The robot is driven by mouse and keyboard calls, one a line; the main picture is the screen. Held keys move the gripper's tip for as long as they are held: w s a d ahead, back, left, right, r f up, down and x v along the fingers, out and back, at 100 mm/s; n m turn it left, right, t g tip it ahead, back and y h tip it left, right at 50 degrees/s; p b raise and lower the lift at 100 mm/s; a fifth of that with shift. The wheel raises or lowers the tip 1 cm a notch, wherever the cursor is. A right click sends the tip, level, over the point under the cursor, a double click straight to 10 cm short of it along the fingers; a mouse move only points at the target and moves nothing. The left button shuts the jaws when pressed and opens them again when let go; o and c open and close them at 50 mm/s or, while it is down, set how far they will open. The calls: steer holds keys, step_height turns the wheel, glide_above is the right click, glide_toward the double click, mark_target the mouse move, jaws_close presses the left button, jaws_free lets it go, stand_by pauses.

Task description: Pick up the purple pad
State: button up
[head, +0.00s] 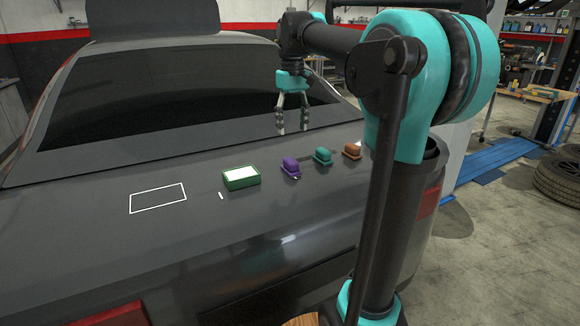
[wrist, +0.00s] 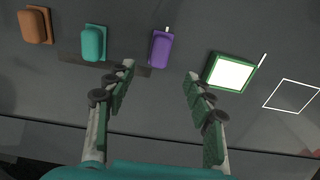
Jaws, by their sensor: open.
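The purple pad (head: 290,167) sits on the dark car trunk lid, left of a teal pad and an orange pad. In the wrist view the purple pad (wrist: 161,49) lies beyond my fingertips, between the teal pad and the green box. My gripper (head: 293,128) hangs above the trunk lid, behind the purple pad as the head view shows it, pointing down. Its two fingers are apart with nothing between them, as the wrist view also shows for my gripper (wrist: 160,70). The pad and fingers are not touching.
A teal pad (head: 323,156) and an orange pad (head: 352,151) stand right of the purple pad. A green box with a white top (head: 241,178) is to its left. A white outlined rectangle (head: 158,198) marks bare trunk lid farther left. The rear window (head: 180,95) rises behind.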

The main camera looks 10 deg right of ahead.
mark_target(291, 159)
step_height(291, 159, down, 7)
steer(key=shift+f, duration=0.15)
steer(key=f, duration=0.4)
steer(key=shift+w+a, duration=0.2)
steer(key=shift+w, duration=0.1)
steer(key=shift+f, duration=0.55)
steer(key=shift+c, duration=0.5)
jaws_close()
